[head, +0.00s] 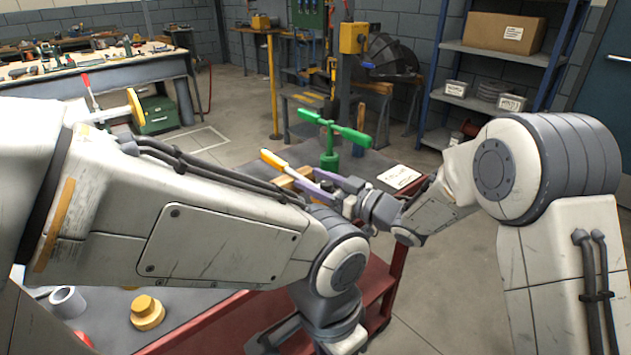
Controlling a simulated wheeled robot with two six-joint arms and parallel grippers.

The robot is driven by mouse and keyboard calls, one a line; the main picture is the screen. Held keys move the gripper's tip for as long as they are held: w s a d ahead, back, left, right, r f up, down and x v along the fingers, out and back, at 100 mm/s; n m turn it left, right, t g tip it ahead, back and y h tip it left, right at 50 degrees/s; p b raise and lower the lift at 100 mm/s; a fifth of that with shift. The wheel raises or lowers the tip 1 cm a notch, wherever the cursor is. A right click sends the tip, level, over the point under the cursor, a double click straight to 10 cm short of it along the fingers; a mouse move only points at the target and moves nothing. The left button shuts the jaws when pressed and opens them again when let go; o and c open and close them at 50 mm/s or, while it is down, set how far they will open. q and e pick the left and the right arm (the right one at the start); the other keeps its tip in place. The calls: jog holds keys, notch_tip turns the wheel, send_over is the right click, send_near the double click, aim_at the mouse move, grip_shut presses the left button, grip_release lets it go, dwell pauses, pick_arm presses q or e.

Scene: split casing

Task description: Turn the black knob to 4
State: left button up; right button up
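I cannot make out a black knob or its number marks in the head view. My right gripper (318,188) is over the red-edged cart, just in front of a green valve-like part with a cross handle (335,127). Its fingers are small and partly overlapped by other parts, so I cannot tell whether they are open or shut. A yellow-orange handle (275,161) and a tan block (294,178) show right beside its fingertips; I cannot tell whether they touch. My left arm crosses the foreground, hides much of the cart and bends down at the bottom centre. My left gripper is out of sight.
The cart's red edge (385,285) runs along the front right. A white label card (399,176) lies on its top. A yellow stepped round part (147,312) and a grey ring (67,301) lie at lower left. A workbench (95,73) and shelves stand behind.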

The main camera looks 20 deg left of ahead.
jog(key=v, duration=1)
jog(key=shift+d, duration=0.25)
